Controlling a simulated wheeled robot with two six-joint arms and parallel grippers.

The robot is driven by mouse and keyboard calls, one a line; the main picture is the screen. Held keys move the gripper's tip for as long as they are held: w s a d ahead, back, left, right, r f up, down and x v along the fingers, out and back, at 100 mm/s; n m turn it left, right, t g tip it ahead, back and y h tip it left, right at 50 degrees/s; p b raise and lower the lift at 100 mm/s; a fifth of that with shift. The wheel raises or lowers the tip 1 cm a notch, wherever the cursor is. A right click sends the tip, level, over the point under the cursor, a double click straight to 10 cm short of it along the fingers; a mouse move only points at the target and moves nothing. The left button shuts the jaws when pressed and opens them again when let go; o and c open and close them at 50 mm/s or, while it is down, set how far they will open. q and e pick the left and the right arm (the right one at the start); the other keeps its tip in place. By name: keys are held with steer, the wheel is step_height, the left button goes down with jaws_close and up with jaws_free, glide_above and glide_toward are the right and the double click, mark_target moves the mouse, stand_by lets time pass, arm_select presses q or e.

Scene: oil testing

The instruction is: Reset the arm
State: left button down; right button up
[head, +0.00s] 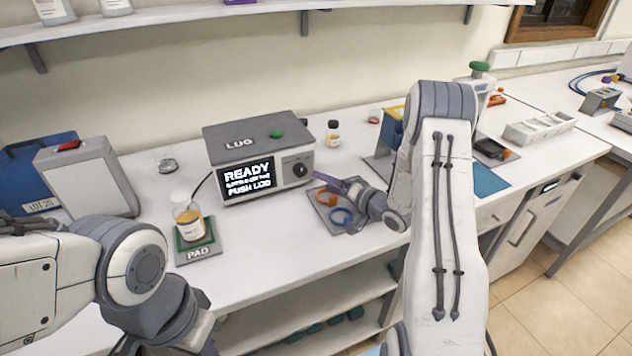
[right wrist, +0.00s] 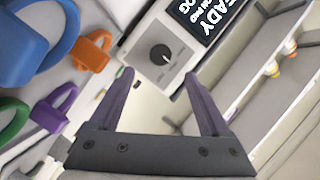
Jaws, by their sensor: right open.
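My right arm reaches in from the lower right in the head view. The tester's dial (right wrist: 160,54) shows beyond the fingertips. My left arm shows at the lower left in the head view, but its fingers are out of sight.
A jar of amber liquid (head: 190,225) stands on the green PAD (head: 203,252).

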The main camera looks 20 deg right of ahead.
steer(key=shift+s+d+r, duration=0.15)
steer(key=shift+s+d, duration=0.1)
steer(key=shift+s, duration=0.4)
steer(key=shift+a, duration=0.1)
steer(key=w+a+r+n+g+h, duration=0.2)
steer(key=a+r+n+g, duration=0.15)
steer(key=a, duration=0.55)
steer(key=s+a+r+n+g+h, duration=0.2)
steer(key=s+a+n+g, duration=0.15)
steer(key=s+a, duration=0.55)
steer(key=s+a+r+n+g, duration=0.1)
steer(key=s+a+n+g, duration=0.1)
steer(key=s, duration=0.7)
steer(key=s+a+r+n+g, duration=0.1)
steer(key=s+a+n+g, duration=0.1)
steer(key=s, duration=0.8)
steer(key=s+a+r+n+g+h, duration=0.1)
steer(key=s+a+n+g, duration=0.1)
steer(key=s, duration=0.8)
steer(key=shift+a+n+g, duration=0.4)
steer(key=shift+n+g, duration=0.3)
steer(key=shift+g, duration=0.2)
steer(key=shift+r, duration=0.1)
steer(key=shift+c, duration=0.3)
